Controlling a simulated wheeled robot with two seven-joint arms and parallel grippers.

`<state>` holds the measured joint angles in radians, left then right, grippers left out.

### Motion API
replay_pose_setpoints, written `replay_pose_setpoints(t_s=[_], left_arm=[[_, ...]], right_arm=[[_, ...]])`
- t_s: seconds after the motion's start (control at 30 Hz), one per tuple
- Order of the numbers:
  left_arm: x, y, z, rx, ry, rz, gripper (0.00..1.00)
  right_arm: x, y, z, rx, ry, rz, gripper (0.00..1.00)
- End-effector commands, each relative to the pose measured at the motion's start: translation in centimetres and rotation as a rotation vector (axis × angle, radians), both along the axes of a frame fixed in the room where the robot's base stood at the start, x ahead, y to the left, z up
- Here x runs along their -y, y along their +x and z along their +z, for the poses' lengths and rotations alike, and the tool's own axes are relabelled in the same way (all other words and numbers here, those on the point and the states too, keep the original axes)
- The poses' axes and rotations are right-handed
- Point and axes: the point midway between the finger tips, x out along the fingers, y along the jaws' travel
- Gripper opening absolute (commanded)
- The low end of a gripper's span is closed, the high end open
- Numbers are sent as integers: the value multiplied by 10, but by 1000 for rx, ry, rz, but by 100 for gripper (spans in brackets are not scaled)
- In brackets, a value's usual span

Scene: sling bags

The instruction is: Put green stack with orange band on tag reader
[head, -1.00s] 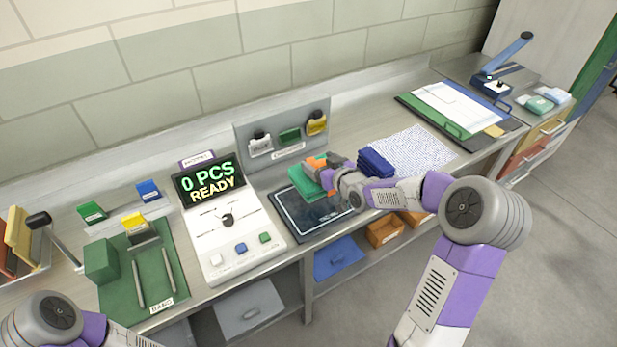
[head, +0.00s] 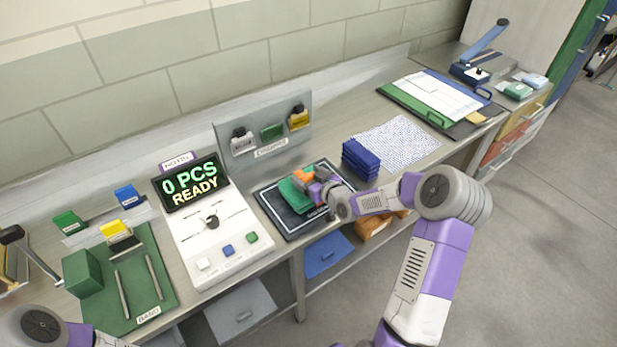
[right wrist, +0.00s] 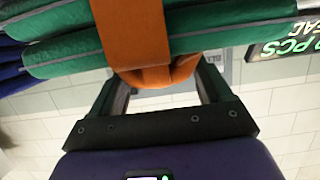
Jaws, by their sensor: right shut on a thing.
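The green stack with its orange band (head: 298,194) is at the black tag reader pad (head: 273,214), over its upper middle part. My right gripper (head: 318,188) is shut on the stack at its orange band. In the right wrist view the green layers (right wrist: 220,28) and the orange band (right wrist: 135,40) fill the top, between the fingers. I cannot tell whether the stack touches the pad. My left gripper is out of frame; only part of my left arm shows at the bottom left.
A blue stack (head: 361,160) stands right of the pad beside a dotted white sheet (head: 400,142). A console (head: 212,230) reading "0 PCS READY" stands left. A grey panel with hanging tags (head: 264,135) stands behind. A green band mat (head: 135,300) lies further left.

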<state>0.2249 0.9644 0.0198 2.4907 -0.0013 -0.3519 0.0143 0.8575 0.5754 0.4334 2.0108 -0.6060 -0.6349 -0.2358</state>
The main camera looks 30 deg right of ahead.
Motion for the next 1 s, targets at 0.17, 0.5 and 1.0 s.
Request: replay_pose_setpoints(t_s=[0.17,0.5,1.0], left_arm=[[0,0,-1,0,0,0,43],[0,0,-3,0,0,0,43],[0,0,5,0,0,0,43]], right_arm=[[0,1,2,5,-2,1,7],[0,0,-2,0,0,0,100],[5,-41,15,-2,-4,-3,100]])
